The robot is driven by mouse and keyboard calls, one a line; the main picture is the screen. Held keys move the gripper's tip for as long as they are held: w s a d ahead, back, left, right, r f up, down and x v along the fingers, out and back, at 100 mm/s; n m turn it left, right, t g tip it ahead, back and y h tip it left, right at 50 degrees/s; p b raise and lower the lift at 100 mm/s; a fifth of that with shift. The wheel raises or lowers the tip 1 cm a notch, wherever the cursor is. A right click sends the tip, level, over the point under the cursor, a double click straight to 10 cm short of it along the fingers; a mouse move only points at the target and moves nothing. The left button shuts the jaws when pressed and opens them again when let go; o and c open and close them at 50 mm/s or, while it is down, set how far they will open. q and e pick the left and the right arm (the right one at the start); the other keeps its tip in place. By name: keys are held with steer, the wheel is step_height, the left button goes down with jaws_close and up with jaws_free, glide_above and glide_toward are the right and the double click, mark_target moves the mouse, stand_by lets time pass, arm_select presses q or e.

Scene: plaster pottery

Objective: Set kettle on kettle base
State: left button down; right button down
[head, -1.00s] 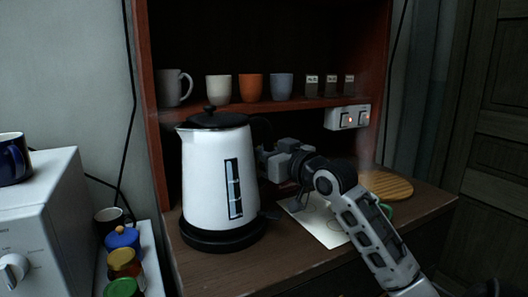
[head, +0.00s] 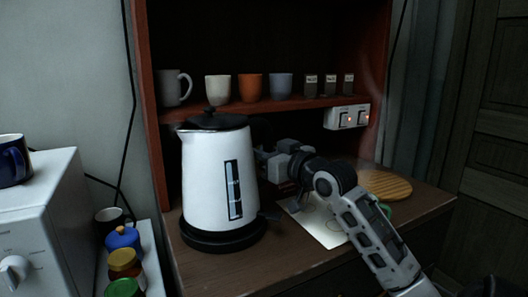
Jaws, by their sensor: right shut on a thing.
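The white kettle (head: 205,180) with a black lid stands upright on the wooden counter, its spout to the left. The round black kettle base (head: 222,238) is directly under it, and the kettle appears seated on it. My right gripper (head: 262,160) reaches in from the right behind the kettle and is shut on its handle side. The fingertips and most of the handle are hidden by the kettle body. My left gripper is not in view.
A shelf (head: 285,104) above holds several cups and small jars. A socket strip (head: 347,117) is at right. A paper sheet (head: 322,232) and a round wooden board (head: 386,185) lie right of the kettle. A white appliance (head: 45,225) and lidded jars stand left.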

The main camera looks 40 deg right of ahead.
steer(key=shift+f+b, duration=0.4)
stand_by(0.7)
steer(key=c, duration=1.5)
jaws_free()
steer(key=shift+c, duration=0.2)
steer(key=s+a, duration=0.1)
steer(key=s, duration=1)
steer(key=shift+f+b, duration=0.2)
steer(key=shift+b, duration=0.15)
